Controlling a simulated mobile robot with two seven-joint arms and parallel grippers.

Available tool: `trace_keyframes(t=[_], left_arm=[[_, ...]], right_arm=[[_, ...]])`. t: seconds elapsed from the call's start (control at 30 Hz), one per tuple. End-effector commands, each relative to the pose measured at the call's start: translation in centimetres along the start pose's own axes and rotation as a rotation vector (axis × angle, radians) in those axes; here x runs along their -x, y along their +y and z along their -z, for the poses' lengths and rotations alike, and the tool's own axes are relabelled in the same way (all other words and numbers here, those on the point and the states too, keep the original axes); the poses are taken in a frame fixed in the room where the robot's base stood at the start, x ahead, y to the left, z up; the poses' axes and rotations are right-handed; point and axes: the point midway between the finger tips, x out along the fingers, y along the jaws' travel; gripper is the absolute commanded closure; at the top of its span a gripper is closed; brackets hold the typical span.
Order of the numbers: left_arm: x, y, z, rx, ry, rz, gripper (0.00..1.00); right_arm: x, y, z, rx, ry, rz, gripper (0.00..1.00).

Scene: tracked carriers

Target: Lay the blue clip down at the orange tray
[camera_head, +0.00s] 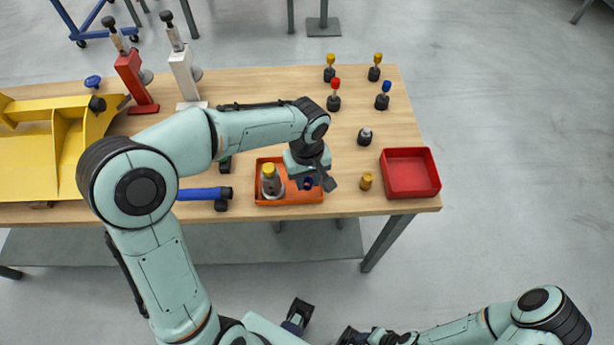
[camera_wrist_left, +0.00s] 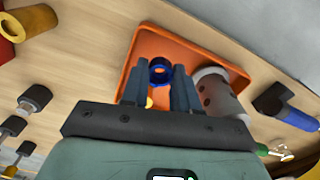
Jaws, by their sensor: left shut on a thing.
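My left gripper (camera_head: 318,186) is over the right part of the orange tray (camera_head: 290,202), pointing down. It is shut on the blue clip (camera_head: 307,183). In the left wrist view the blue clip (camera_wrist_left: 160,70) shows as a blue ring at the fingertips (camera_wrist_left: 160,85), with the orange tray (camera_wrist_left: 143,48) behind it. I cannot tell whether the clip touches the tray floor. My right gripper (camera_head: 350,336) is at the bottom edge of the head view, away from the table, and its jaws cannot be made out.
A grey cylinder with a yellow top (camera_head: 269,184) stands in the tray's left part. A blue-handled tool (camera_head: 200,194) lies left of it. A small yellow piece (camera_head: 366,181) and a red tray (camera_head: 408,173) are to the right. Several dark-based, coloured-top pieces stand behind.

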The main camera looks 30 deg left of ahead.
Motion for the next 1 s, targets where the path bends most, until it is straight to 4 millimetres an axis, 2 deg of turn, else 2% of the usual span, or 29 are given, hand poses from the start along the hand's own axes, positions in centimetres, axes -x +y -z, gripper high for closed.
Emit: trace_keyframes(t=[0.07,0.1,0.17,0.2,0.57,0.67,1.0], left_arm=[[0.0,0.0,0.0,0.0,0.0,0.0,1.0],[0.0,0.0,0.0,0.0,0.0,0.0,0.64],[0.0,0.0,0.0,0.0,0.0,0.0,0.45],[0.0,0.0,0.0,0.0,0.0,0.0,0.41],[0.6,0.0,0.0,0.0,0.001,0.0,0.41],[2.0,0.1,0.1,0.0,0.003,-0.003,0.41],[9.7,0.1,0.1,0.0,0.003,-0.005,0.41]], right_arm=[[0.0,0.0,0.0,0.0,0.0,0.0,0.59],[0.0,0.0,0.0,0.0,0.0,0.0,0.59],[0.0,0.0,0.0,0.0,0.0,0.0,0.59],[0.0,0.0,0.0,0.0,0.0,0.0,0.59],[0.1,-0.1,0.0,0.0,0.001,0.0,0.59],[0.3,-0.1,0.1,0.0,0.001,0.0,0.59],[1.5,-0.6,0.3,0.002,0.006,0.002,0.59]])
